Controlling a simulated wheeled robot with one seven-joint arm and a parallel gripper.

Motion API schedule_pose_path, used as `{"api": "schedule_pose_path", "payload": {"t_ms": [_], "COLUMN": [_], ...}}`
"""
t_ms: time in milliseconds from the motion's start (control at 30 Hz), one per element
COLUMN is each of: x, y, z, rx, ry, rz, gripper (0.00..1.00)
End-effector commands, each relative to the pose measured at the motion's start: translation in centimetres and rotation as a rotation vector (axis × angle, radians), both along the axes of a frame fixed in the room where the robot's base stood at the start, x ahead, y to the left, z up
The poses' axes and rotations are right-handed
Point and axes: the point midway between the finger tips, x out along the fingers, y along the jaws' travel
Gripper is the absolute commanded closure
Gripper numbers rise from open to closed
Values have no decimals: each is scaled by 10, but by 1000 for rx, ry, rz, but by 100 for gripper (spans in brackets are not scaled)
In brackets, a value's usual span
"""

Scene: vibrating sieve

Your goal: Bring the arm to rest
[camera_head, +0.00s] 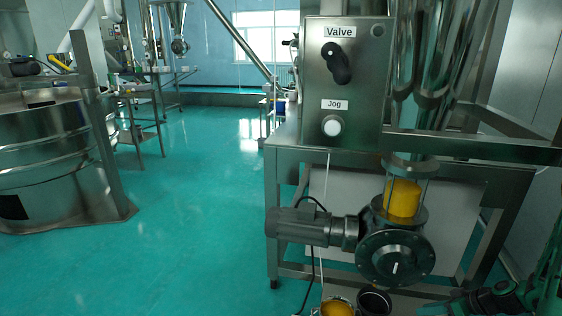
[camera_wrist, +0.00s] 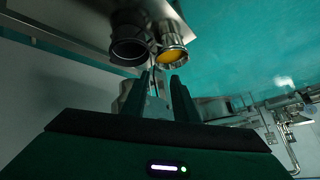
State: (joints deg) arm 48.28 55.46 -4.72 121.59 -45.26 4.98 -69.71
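My gripper (camera_wrist: 160,78) shows in the wrist view with its two dark green fingers apart and nothing visible held between them. Beyond its fingertips are a dark, empty-looking round container (camera_wrist: 131,44) and a metal container with yellow material (camera_wrist: 172,52). In the head view, part of my dark green arm (camera_head: 540,285) enters at the lower right, beside the round valve housing. The container with yellow material (camera_head: 337,306) and the dark container (camera_head: 374,301) stand side by side at the bottom edge, partly cut off.
A steel control box (camera_head: 345,85) carries a black Valve knob (camera_head: 336,63) and a white Jog button (camera_head: 332,127). A motor-driven valve (camera_head: 395,255) sits below a clear section with yellow material (camera_head: 403,197). A steel frame (camera_head: 272,215) surrounds it. The green floor (camera_head: 200,215) is open at left-centre.

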Motion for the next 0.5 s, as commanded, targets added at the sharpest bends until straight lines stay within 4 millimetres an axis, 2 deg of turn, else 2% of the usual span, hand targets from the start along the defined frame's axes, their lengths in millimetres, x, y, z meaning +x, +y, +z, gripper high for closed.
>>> {"api": "schedule_pose_path", "payload": {"t_ms": [33,267,500], "x": [0,-18,-45], "y": [2,10,21], "z": [17,79,144], "rx": [-16,-75,-146], "ry": [30,188,337], "rz": [9,-5,-77], "gripper": [74,74,74]}}
